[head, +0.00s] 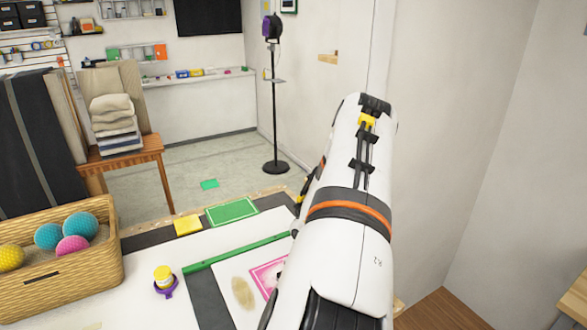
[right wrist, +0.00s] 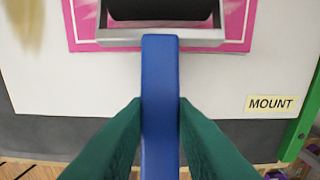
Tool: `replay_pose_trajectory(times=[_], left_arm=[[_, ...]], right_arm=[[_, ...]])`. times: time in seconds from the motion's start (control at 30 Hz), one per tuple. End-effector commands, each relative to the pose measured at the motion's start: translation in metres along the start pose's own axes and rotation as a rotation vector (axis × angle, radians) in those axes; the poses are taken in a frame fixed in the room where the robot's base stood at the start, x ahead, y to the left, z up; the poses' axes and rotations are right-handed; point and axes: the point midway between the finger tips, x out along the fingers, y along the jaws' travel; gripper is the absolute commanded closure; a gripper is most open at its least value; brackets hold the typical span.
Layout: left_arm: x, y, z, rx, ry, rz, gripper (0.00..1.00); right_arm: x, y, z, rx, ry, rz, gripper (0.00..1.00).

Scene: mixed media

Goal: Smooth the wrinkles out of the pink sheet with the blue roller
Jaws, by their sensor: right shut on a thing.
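The blue roller (right wrist: 160,62) has a blue handle, a grey frame and a black drum. My right gripper (right wrist: 160,104) is shut on its handle, with a green finger on each side. The drum lies over the pink sheet (right wrist: 82,22) in the right wrist view; I cannot tell whether it touches. In the head view only the left part of the pink sheet (head: 265,273) shows on the white mount board (head: 228,262). My right arm hides the rest of it, the roller and the right gripper. My left gripper is not in view.
A green bar (head: 235,253) lies across the board's far edge. A wicker basket (head: 60,275) with several balls is at the far left. A yellow block (head: 187,225) and a green mat (head: 231,211) lie at the back.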

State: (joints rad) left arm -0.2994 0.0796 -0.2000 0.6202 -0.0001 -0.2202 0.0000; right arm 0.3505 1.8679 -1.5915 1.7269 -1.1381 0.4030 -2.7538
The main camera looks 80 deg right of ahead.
Motion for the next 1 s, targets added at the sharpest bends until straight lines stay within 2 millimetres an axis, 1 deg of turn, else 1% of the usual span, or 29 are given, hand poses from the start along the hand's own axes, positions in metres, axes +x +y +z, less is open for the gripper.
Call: replay_pose_trajectory(times=[0.03, 0.2, 0.67, 1.0], left_arm=[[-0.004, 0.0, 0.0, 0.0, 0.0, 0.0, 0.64], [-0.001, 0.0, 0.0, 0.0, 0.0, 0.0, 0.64], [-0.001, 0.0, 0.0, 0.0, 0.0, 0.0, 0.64], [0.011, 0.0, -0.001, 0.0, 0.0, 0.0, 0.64]], right_arm=[[-0.002, 0.001, 0.006, 0.0, -0.002, 0.002, 1.0], [-0.001, 0.001, 0.024, -0.001, -0.001, 0.002, 1.0], [0.0, 0.001, 0.025, 0.0, 0.0, 0.001, 1.0], [0.001, 0.001, 0.061, -0.001, 0.0, 0.001, 1.0]])
